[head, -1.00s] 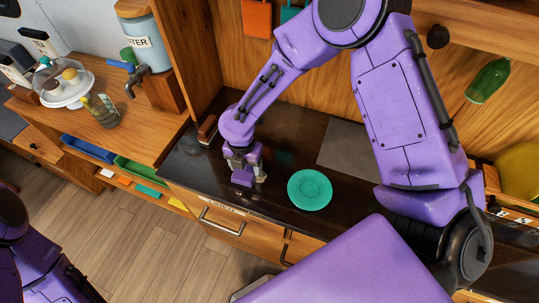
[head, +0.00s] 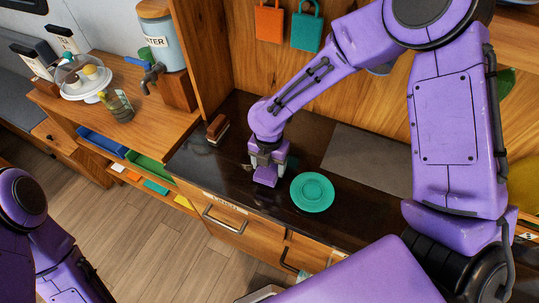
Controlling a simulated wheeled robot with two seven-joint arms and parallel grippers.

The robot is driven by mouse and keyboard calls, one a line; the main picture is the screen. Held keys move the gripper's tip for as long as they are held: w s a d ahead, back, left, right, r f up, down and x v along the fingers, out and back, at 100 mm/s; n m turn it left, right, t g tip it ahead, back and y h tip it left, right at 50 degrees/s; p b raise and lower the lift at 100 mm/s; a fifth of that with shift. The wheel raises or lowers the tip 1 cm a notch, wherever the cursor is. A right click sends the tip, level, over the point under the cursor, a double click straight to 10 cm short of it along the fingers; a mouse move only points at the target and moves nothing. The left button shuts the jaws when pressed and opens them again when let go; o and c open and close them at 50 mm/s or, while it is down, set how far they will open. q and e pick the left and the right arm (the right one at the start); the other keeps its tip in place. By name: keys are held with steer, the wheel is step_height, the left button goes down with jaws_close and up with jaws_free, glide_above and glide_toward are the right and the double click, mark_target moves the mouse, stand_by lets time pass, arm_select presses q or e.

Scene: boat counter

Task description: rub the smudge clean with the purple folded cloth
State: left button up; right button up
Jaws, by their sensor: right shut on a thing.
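My right gripper (head: 267,164) points down at the dark glossy counter (head: 237,125), to the left of the teal plate. It is shut on the purple folded cloth (head: 265,177), which is low at the counter top and appears to touch it. The cloth is partly covered by the fingers. I cannot make out the smudge clearly; the gripper and cloth may hide it. My left arm shows at the lower left, but its gripper is out of view.
A teal plate (head: 312,192) lies close to the right of the cloth. A brown brush (head: 217,129) stands at the counter's left end by the wooden panel. A grey mat (head: 368,158) lies at the back right. Drawers (head: 226,215) are below the front edge.

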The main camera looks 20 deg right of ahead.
steer(key=shift+r, duration=2.25)
